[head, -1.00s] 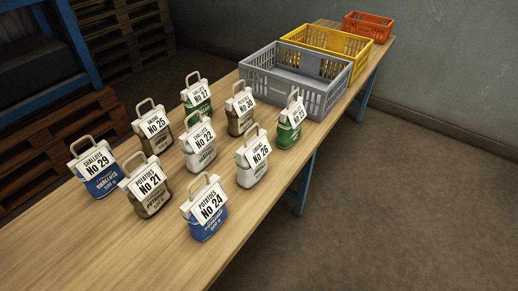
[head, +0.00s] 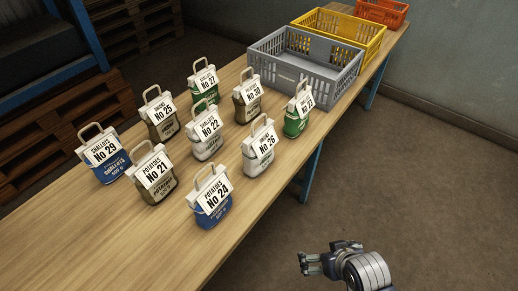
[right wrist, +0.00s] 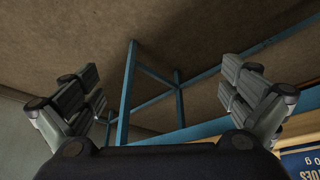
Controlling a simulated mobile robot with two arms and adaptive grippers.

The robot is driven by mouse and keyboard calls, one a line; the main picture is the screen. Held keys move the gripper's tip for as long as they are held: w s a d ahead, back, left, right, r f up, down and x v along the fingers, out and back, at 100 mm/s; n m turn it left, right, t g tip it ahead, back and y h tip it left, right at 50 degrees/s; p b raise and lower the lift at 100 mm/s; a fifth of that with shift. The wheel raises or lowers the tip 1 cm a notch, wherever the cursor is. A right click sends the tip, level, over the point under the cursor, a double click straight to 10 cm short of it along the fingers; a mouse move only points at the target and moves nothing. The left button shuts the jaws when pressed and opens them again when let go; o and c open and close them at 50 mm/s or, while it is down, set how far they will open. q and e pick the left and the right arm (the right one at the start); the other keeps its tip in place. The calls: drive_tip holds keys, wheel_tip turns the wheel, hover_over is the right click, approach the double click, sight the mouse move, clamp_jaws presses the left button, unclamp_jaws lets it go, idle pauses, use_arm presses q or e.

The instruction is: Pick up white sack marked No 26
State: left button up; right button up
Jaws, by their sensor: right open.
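The white sack marked No 26 (head: 258,152) stands upright on the wooden table, near its right edge, with a beige loop handle on top and a white tag on its front. My right gripper (head: 304,264) is at the lower right in the head view, off the table's side, well apart from the sack. In the right wrist view its two fingers (right wrist: 166,95) are spread wide with nothing between them. My left gripper is in neither view.
Close around it stand blue No 24 (head: 213,203), green No 23 (head: 296,122), white No 22 (head: 205,140) and several other sacks. Behind them are grey (head: 297,87), yellow (head: 345,27) and orange crates (head: 381,12). Blue table legs (right wrist: 127,95) show in the wrist view.

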sight(265, 150)
drive_tip(key=w+a+r+n+t+y, duration=0.1)
drive_tip(key=w+a+r+t+y, duration=0.1)
drive_tip(key=w+a+r, duration=0.3)
drive_tip(key=w+a+r+n+t+y, duration=0.1)
drive_tip(key=w+a+r+t+y, duration=0.1)
drive_tip(key=w+a+r, duration=0.3)
drive_tip(key=w+a+r+n+t+y, duration=0.1)
drive_tip(key=w+a+r, duration=0.4)
drive_tip(key=w, duration=0.6)
drive_tip(key=shift+w+r+n+t+y, duration=0.25)
drive_tip(key=shift+r+n+t+y, duration=0.15)
drive_tip(key=shift+r+t+y, duration=0.15)
drive_tip(key=shift+p+x, duration=0.55)
drive_tip(key=shift+x, duration=2.4)
drive_tip(key=shift+d+f, duration=0.1)
drive_tip(key=c, duration=0.9)
drive_tip(key=shift+c, duration=1.1)
